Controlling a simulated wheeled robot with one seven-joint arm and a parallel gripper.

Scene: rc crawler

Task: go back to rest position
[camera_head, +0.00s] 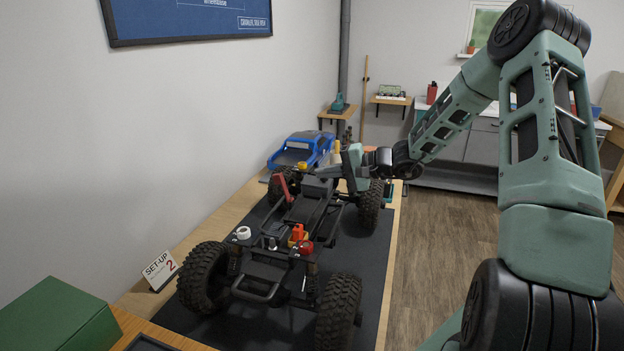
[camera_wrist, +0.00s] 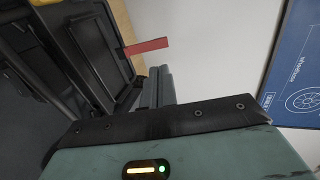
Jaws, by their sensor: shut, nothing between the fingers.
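My gripper (camera_head: 335,157) is at the far end of the black RC crawler chassis (camera_head: 262,266), above its far right part, with my arm reaching in from the right. In the wrist view my gripper's fingers (camera_wrist: 160,85) are together with nothing between them. A red part (camera_wrist: 146,46) of the chassis sticks out just beyond the fingertips in that view; I cannot tell if they touch. In the head view a red part (camera_head: 281,184) stands up on the left of the chassis.
The chassis stands on a dark mat (camera_head: 376,245) on a wooden bench. A blue truck body (camera_head: 300,149) lies behind it. A "SET-UP 2" card (camera_head: 160,270) and a green box (camera_head: 58,318) are at the front left. Open floor (camera_head: 440,250) lies right of the bench.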

